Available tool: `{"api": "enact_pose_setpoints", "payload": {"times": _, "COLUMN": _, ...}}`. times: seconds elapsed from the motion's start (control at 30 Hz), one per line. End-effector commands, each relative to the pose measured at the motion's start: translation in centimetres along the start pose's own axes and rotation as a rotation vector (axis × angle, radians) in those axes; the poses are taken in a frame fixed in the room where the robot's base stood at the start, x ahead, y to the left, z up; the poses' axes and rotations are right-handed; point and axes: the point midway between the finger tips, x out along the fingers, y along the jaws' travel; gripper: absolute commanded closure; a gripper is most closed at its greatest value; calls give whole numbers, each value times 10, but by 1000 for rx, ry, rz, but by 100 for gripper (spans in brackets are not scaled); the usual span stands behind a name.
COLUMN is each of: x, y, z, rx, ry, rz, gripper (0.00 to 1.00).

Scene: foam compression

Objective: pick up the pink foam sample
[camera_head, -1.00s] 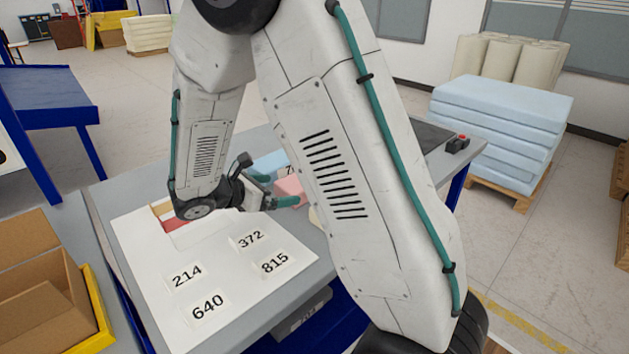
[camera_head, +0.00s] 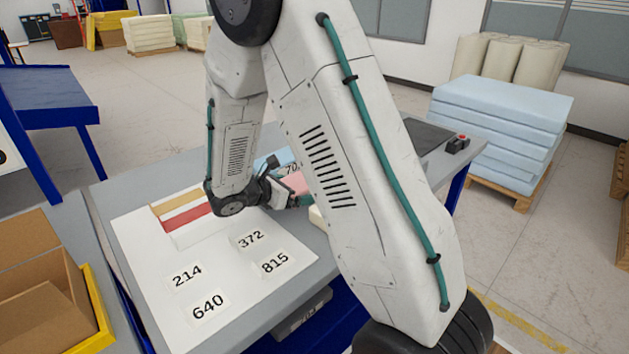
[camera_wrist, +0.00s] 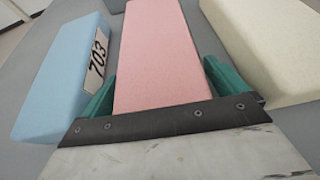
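The pink foam sample (camera_wrist: 158,55) is a long block lying between the two teal fingers of my gripper (camera_wrist: 160,85) in the wrist view. The fingers stand on either side of it, and a narrow gap seems to show at each side. In the head view the pink foam (camera_head: 294,182) shows partly at the table's middle, with my gripper (camera_head: 290,198) at its near left end. My arm hides much of the foam and the fingers there.
A blue foam block (camera_wrist: 65,75) with label 703 lies left of the pink one, and a cream block (camera_wrist: 265,50) lies right. A white sheet (camera_head: 150,250) with number cards and coloured strips covers the table's left part. A red-button box (camera_head: 457,144) sits at the far right corner.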

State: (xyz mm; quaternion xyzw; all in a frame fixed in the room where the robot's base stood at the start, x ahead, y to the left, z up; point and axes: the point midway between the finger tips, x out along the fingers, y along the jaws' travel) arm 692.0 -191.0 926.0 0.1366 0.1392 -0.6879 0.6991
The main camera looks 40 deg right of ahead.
Motion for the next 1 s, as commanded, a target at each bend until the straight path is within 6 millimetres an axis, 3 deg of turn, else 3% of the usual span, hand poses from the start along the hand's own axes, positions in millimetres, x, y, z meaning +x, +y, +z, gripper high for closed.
{"api": "enact_pose_setpoints", "payload": {"times": 0.03, "x": 0, "y": 0, "z": 0, "rx": 0, "ry": 0, "rz": 0, "gripper": 17}}
{"api": "enact_pose_setpoints", "payload": {"times": 0.13, "x": 0, "y": 0, "z": 0, "rx": 0, "ry": 0, "rz": 0, "gripper": 42}}
{"api": "enact_pose_setpoints", "payload": {"times": 0.47, "x": -2, "y": 0, "z": 4, "rx": 2, "ry": 0, "rz": 1, "gripper": 42}}
{"api": "enact_pose_setpoints", "payload": {"times": 1.0, "x": -36, "y": 1, "z": 86, "rx": 4, "ry": 0, "rz": 2, "gripper": 42}}
